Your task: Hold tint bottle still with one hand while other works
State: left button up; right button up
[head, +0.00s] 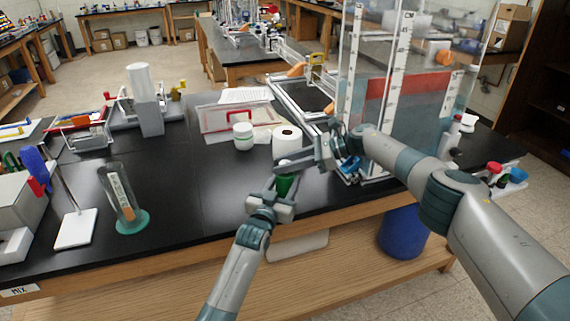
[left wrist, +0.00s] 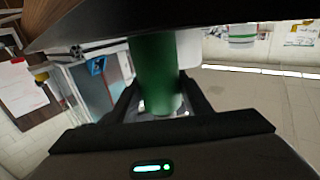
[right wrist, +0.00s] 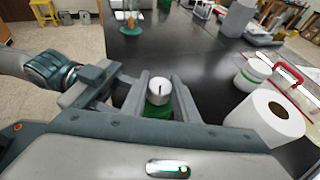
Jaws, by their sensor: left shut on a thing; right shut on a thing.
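The tint bottle is green with a pale cap. In the head view its green body (head: 284,186) stands upright near the table's front edge. My left gripper (head: 283,190) is shut on the green body from the front; the left wrist view shows the body (left wrist: 155,72) between its fingers. My right gripper (head: 286,166) reaches in from the right at the bottle's top and is shut on the cap. In the right wrist view the cap (right wrist: 159,91), with a dark mark on top, sits between its fingers. The bottle's base is hidden in the head view.
A white paper roll (head: 287,140) and a white jar with a green band (head: 243,136) stand just behind the bottle. A clear tank (head: 400,95) in a metal frame stands to the right. A cylinder on a green base (head: 131,222) is at left. The table between is clear.

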jog(key=o, duration=1.1)
jog(key=shift+s+a, duration=0.1)
jog(key=shift+c, duration=0.2)
jog(key=shift+v, duration=0.75)
jog(key=v, duration=1)
jog(key=shift+d, duration=0.3)
